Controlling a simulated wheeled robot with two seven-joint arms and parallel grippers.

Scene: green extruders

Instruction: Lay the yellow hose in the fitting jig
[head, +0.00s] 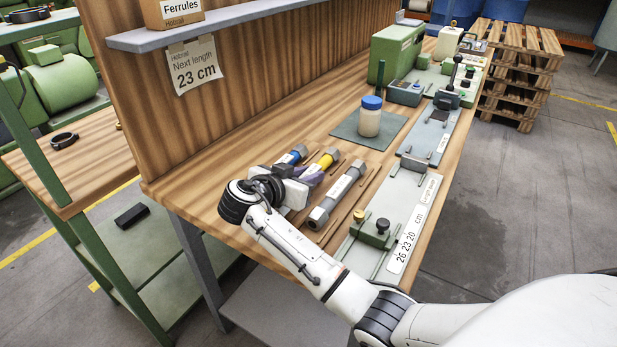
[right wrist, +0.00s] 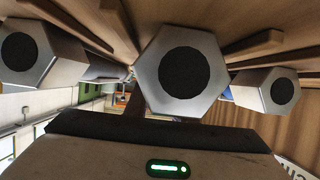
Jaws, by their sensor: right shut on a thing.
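The yellow hose (head: 328,158) lies on the wooden bench between a blue hose (head: 293,154) and a grey hose (head: 338,195). My right gripper (head: 308,174) is shut on the yellow hose and hides its near part. In the right wrist view a hexagonal end fitting (right wrist: 181,72) fills the middle, close to the gripper. A blue-grey plate (head: 424,141) with small forked holders and a black lever stands farther along the bench and looks like the fitting jig, but its label is too small to read. Its holders look empty. My left gripper is out of view.
A green length base (head: 373,262) with a 26 23 20 cm scale lies along the bench's right edge. A jar with a blue lid (head: 370,118) stands on a dark mat. Wooden rails flank the hoses. A shelf (head: 220,27) runs above, with a "Next length 23 cm" note (head: 196,64).

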